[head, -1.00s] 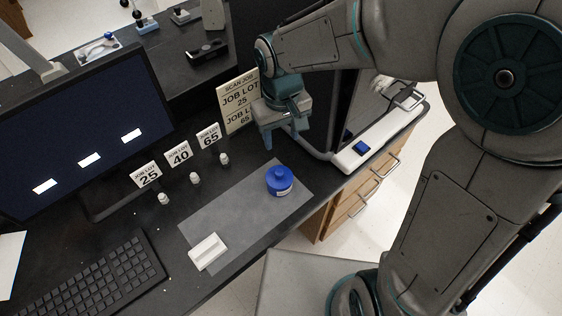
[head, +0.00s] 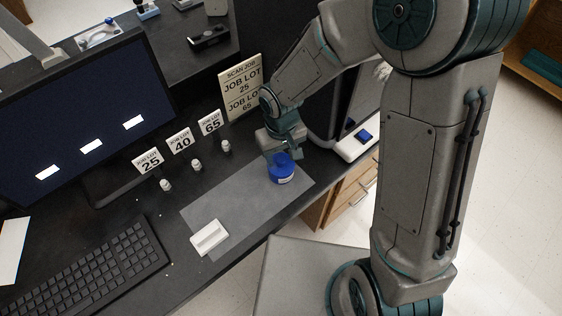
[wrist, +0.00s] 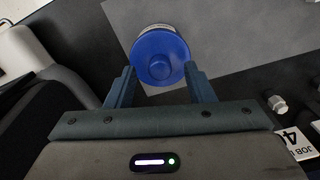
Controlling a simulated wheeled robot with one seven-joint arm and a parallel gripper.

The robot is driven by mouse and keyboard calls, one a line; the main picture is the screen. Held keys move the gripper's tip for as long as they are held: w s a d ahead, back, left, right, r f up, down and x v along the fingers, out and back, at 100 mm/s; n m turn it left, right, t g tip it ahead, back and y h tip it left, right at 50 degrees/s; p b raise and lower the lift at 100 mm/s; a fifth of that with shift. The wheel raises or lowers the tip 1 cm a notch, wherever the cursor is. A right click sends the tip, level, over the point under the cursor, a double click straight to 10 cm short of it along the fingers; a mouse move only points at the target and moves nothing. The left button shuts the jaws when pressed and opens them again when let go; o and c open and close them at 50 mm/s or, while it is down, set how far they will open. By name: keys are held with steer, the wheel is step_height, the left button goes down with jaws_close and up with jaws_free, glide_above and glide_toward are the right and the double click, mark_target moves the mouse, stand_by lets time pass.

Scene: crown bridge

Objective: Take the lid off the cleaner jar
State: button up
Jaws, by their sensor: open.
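The cleaner jar (head: 284,178) stands upright on the grey mat (head: 235,205), with a white label on its side. Its blue lid (head: 281,160) is on top; in the wrist view the round lid (wrist: 160,57) has a raised middle and covers most of the jar. My gripper (head: 283,154) is just behind and above the jar. In the wrist view my gripper (wrist: 162,78) is open, its two fingers reaching toward the near sides of the lid. Nothing is held. I cannot tell whether the fingers touch the lid.
A white block-like holder (head: 209,238) lies on the mat's near left. Several small white crowns (head: 196,165) stand before number cards (head: 181,141). A keyboard (head: 95,265) lies left.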

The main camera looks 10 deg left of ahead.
steer(key=shift+f, duration=0.6)
jaws_close()
steer(key=shift+r, duration=0.1)
